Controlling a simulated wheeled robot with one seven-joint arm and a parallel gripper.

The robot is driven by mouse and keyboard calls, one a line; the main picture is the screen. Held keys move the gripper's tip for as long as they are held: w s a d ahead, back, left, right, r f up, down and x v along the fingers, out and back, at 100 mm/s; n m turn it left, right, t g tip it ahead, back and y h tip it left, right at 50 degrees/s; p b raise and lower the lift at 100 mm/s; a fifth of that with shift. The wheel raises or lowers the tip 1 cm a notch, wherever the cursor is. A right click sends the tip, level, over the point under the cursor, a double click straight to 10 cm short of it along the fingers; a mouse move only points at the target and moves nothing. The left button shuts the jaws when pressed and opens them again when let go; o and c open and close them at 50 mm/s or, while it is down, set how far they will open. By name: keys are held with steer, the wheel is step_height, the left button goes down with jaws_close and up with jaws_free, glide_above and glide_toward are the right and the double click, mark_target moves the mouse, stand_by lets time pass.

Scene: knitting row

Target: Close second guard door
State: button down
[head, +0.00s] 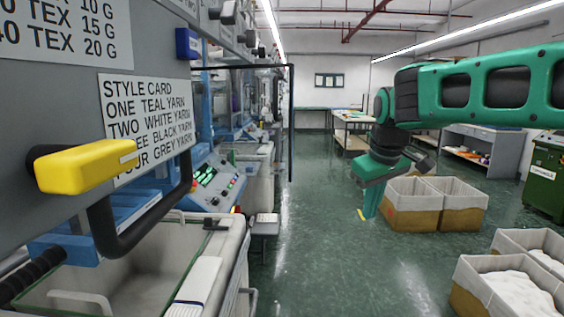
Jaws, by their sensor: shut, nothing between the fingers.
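A black-framed guard door (291,125) with a see-through pane stands swung out from the machine row on the left, its free upright edge at the aisle. I cannot tell from this view whether it is the second one. My gripper (364,213) hangs below my green arm over the aisle, pointing down, shut and empty. It is to the right of the door's free edge in the picture and apart from it. The door's hinge side and lower edge are hard to make out against the machines.
Close on the left are a grey panel with a style card (150,125), a yellow block (85,165) and a black handle (140,228). A control panel (208,185) sits beyond. Fabric-lined crates (412,218) and a green cabinet (541,180) stand right. The middle aisle floor is clear.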

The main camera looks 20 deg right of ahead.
steer(key=w+a+r+n+t, duration=0.2)
steer(key=w+a+r+n, duration=0.2)
steer(key=w+a+r, duration=0.5)
steer(key=n+t+y, duration=0.1)
steer(key=n+t, duration=0.1)
steer(key=n, duration=0.1)
glide_toward(284, 159)
step_height(284, 159, down, 6)
steer(key=a, duration=0.3)
steer(key=w+d, duration=0.2)
steer(key=shift+w+f, duration=0.3)
steer(key=shift+f, duration=0.05)
steer(key=shift+w+d, duration=0.3)
steer(key=shift+w, duration=0.15)
steer(key=shift+w+n+y, duration=0.1)
steer(key=shift+n+y, duration=0.2)
